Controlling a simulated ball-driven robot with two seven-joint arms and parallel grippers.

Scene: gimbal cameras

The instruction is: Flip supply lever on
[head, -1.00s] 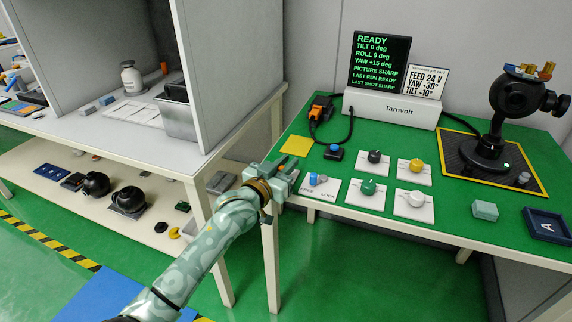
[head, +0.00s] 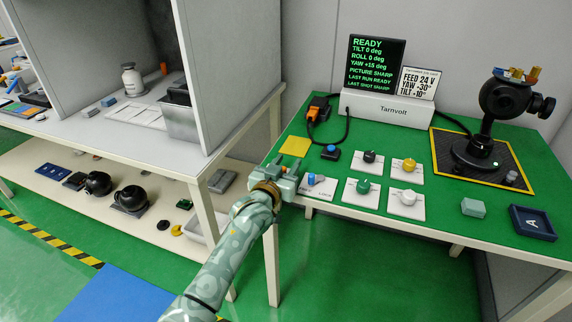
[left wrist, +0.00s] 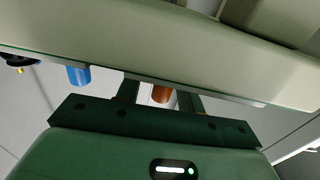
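A white plate (head: 322,190) lies at the left front corner of the green table and carries a short blue knob or lever (head: 311,179). Its lettering is largely covered. No lever in view is readably marked as the supply. My left gripper (head: 287,176) is at the table's left front edge, just left of the blue piece. In the left wrist view its two fingers stand apart, with an orange-brown cylinder (left wrist: 161,94) seen between them. I cannot tell whether they touch it. A blue cylinder (left wrist: 78,75) is left of the fingers. My right gripper is not in view.
Several knobs on white plates, including a green one (head: 363,187), stand right of the gripper. A black screen (head: 376,63) reads READY. A grey partition (head: 226,75) rises at left.

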